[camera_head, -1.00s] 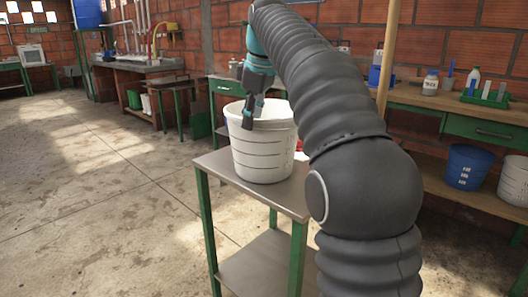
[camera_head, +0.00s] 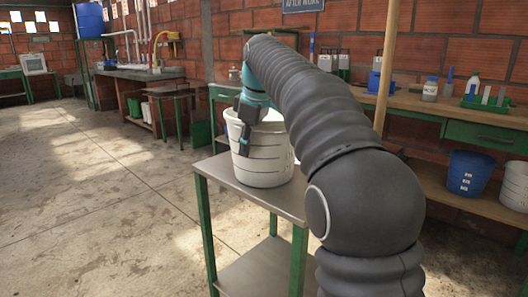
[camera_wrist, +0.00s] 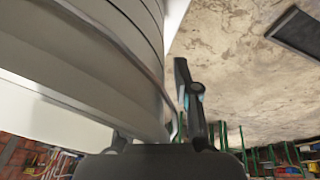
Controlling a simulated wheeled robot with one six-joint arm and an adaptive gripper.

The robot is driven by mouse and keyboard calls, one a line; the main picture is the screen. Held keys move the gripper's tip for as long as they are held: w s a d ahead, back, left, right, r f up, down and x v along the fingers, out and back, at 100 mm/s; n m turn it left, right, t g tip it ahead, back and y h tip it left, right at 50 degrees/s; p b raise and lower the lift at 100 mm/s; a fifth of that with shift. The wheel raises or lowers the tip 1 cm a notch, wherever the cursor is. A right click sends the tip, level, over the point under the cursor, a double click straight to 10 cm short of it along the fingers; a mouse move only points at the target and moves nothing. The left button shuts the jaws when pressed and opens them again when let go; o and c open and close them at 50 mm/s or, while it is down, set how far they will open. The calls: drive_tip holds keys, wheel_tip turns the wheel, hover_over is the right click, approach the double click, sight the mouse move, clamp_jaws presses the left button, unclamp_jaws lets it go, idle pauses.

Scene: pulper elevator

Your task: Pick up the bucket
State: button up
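The white bucket (camera_head: 268,160) with dark level lines stands upright on the small metal table (camera_head: 230,176). In the wrist view its ridged wall (camera_wrist: 110,45) fills the upper left, tilted by the camera. My gripper (camera_head: 244,138) is at the bucket's left rim, with a dark finger hanging down in front of the outer wall. In the wrist view one finger (camera_wrist: 188,95) with a teal patch shows beside the wall, with a narrow gap of floor between. The other finger is mostly hidden by the bucket. The gripper looks open.
A workbench (camera_head: 415,101) with bottles and a green rack stands along the right wall. A blue bucket (camera_head: 470,172) and another white bucket (camera_head: 516,184) are on its lower shelf. The floor (camera_head: 90,190) to the left is clear.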

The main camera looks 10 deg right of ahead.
clamp_jaws()
drive_tip(key=shift+r, duration=0.2)
drive_tip(key=shift+r, duration=0.1)
